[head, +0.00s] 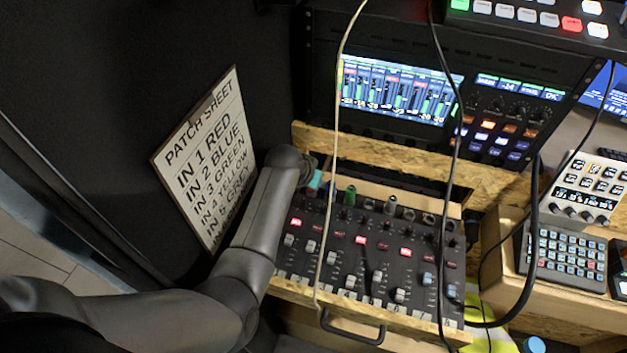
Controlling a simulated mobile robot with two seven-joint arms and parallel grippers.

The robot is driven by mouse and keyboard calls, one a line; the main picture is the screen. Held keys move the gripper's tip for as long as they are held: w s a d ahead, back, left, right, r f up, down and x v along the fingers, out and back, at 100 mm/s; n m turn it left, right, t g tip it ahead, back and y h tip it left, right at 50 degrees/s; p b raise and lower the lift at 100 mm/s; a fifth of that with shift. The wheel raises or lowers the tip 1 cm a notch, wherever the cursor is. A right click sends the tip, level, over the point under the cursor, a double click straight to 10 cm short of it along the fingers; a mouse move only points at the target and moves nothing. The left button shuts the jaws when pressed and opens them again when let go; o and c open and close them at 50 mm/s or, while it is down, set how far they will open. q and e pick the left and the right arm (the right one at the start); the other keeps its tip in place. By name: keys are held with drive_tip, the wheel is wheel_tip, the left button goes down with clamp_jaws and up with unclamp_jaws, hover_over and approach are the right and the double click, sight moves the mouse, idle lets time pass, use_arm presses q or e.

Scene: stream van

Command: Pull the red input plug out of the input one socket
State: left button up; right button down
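The mixer (370,258) with faders and lit red buttons sits on a wooden shelf, its row of sockets along the back edge. I cannot make out the red plug; my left arm covers the left end of that row. A blue-green plug-like piece (315,180) shows just beside my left wrist, and a green plug (350,195) stands upright to its right. My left gripper (309,170) is at the back left corner of the mixer, mostly hidden by its own arm. Its fingers cannot be made out. My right gripper is out of view.
A patch sheet (208,155) on the left reads IN 1 RED, IN 2 BLUE, IN 3 GREEN. A pale cable (334,150) and a black cable (455,160) hang across the mixer. A rack screen (398,90) stands behind. A keypad (568,262) is at right.

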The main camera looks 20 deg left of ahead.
use_arm(q)
clamp_jaws()
idle(0.8)
